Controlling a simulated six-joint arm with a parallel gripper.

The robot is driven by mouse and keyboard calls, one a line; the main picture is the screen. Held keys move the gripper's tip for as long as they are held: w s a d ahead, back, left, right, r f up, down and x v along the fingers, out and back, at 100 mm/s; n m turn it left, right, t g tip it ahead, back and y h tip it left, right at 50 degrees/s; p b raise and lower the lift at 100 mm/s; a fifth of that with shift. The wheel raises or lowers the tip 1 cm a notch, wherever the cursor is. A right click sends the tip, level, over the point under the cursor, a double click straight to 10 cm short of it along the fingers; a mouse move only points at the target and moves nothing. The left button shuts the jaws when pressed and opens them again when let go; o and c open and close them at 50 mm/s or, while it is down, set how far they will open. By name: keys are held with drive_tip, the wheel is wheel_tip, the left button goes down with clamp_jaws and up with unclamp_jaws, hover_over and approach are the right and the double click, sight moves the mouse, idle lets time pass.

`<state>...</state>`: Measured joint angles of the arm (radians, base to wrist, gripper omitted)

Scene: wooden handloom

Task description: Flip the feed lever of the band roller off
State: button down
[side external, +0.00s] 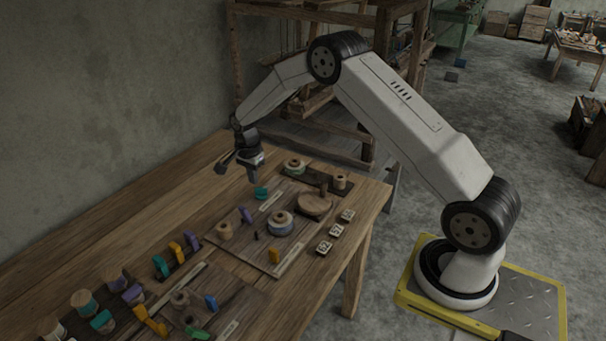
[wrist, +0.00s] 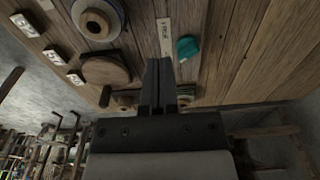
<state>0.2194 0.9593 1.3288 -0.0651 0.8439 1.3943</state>
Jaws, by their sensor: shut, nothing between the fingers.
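My gripper (side external: 253,175) is shut and empty above the far part of the wooden table, over a board (side external: 225,243) with fittings. In the wrist view its fingers (wrist: 158,72) are together, pointing toward the board. Near it on the board is a teal piece (side external: 261,193), also in the wrist view (wrist: 187,47), beside a pale label strip (side external: 272,201). A roller wound with blue-grey band (side external: 281,224) stands mid-board. A purple piece (side external: 246,214) and a yellow piece (side external: 274,255) are on the same board. I cannot tell which piece is the feed lever; the label is unreadable.
A round wooden disc (side external: 315,206) and spools (side external: 340,182) stand near the far right edge. Several marked tiles (side external: 336,230) line the right. More spools and coloured pieces (side external: 133,293) crowd the near left. A loom frame (side external: 300,20) stands behind; a wall is left.

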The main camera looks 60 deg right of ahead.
sight(242, 207)
drive_tip(key=f, duration=0.1)
drive_tip(key=a+f, duration=0.1)
drive_tip(key=f, duration=0.1)
drive_tip(key=a+f, duration=0.1)
drive_tip(key=f, duration=0.1)
drive_tip(key=shift+a+f, duration=0.15)
drive_tip(key=shift+f, duration=0.05)
drive_tip(key=shift+a+f, duration=0.2)
drive_tip(key=shift+a, duration=0.45)
drive_tip(key=shift+a+f, duration=0.25)
drive_tip(key=shift+a, duration=0.8)
drive_tip(key=shift+s+d, duration=0.1)
drive_tip(key=shift+d, duration=0.05)
drive_tip(key=shift+d, duration=0.7)
